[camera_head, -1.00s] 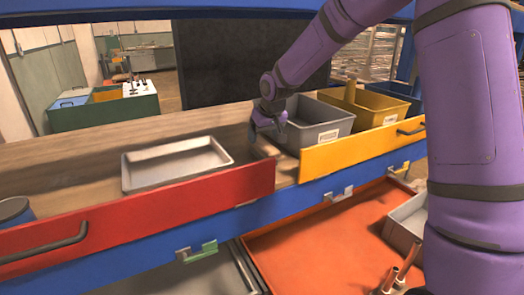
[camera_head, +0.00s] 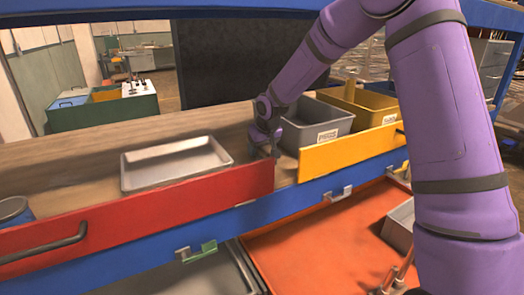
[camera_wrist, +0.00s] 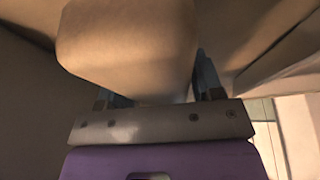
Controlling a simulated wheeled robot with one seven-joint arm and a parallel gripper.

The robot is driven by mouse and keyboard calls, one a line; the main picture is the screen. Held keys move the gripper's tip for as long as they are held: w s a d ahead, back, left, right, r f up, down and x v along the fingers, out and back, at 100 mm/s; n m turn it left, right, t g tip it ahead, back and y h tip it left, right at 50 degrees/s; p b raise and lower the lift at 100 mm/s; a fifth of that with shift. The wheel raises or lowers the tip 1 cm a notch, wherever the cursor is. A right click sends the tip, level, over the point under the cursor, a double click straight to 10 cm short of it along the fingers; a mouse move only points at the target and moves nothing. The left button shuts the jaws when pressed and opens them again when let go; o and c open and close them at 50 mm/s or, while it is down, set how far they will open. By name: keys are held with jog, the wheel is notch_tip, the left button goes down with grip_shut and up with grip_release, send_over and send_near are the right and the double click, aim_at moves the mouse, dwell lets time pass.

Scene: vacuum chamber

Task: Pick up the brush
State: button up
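In the wrist view a large tan, smooth, rounded block (camera_wrist: 125,45) fills the space in front of my gripper (camera_wrist: 160,88). It looks like part of the brush, but I see no bristles and cannot be sure. One dark finger stands along the block's right edge. The other is mostly hidden behind its left side. The fingers are apart, but I cannot tell whether they press on the block. In the head view my gripper (camera_head: 264,148) is low over the wooden shelf, between the metal tray and the grey bin. No brush is clearly visible there.
A shallow metal tray (camera_head: 178,164) lies to the left. A grey bin (camera_head: 318,125) and a yellow bin (camera_head: 362,103) stand close on the right. Red (camera_head: 150,205) and yellow (camera_head: 350,150) front panels edge the shelf, with a gap between them.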

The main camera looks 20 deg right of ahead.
jog(key=c, duration=0.7)
jog(key=shift+o, duration=0.2)
jog(key=shift+r, duration=0.1)
notch_tip(320, 180, up, 10)
jog(key=shift+f, duration=0.1)
jog(key=shift+o, duration=1)
